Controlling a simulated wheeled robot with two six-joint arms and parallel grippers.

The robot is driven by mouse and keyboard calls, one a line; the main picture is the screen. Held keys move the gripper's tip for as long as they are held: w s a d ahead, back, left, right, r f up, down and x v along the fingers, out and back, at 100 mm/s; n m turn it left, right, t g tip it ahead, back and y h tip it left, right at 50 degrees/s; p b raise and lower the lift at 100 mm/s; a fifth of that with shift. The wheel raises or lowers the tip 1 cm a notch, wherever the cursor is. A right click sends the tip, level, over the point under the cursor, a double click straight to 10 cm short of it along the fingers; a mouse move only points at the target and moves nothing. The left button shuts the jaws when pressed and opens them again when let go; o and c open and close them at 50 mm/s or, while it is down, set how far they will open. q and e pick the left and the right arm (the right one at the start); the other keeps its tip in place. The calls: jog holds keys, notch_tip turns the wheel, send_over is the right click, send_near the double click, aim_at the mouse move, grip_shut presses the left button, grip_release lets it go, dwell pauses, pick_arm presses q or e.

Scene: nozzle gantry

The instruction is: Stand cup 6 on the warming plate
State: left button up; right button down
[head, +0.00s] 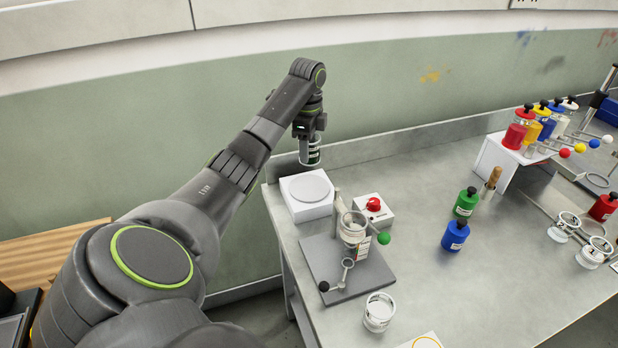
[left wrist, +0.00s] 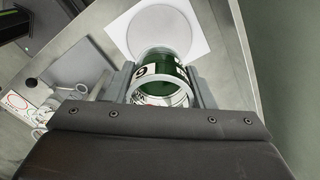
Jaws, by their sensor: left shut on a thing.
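The warming plate is a white block with a round grey disc on top (head: 307,190), at the left end of the bench. It also shows in the left wrist view (left wrist: 205,22), with its disc bare. My left gripper (head: 310,138) is shut on cup 6 (head: 311,154), a clear cup with dark green contents and a white label. In the left wrist view the cup (left wrist: 160,70) sits between the fingers, a numeral on its label partly visible. The cup is held in the air near the plate's back edge, roughly upright, apart from the disc. My right gripper is out of view.
A red-knobbed box (head: 373,210) stands right of the plate. In front is a grey stand (head: 345,270) holding a cup (head: 352,228), with a green-balled lever. Another cup (head: 379,312) stands nearer. Green (head: 466,203) and blue (head: 455,236) bottles stand further right.

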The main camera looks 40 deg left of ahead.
pick_arm(q)
notch_tip(320, 180, down, 10)
jog(key=shift+r+p, duration=0.15)
jog(key=shift+p, duration=0.35)
jog(key=o, duration=1)
jog(key=shift+r, duration=0.2)
notch_tip(320, 180, up, 7)
jog(key=shift+f+b, duration=0.2)
jog(key=shift+b, duration=0.65)
notch_tip(320, 180, up, 4)
jog(key=shift+f+p, duration=0.1)
jog(key=shift+p, duration=0.85)
jog(key=shift+r+p, duration=0.7)
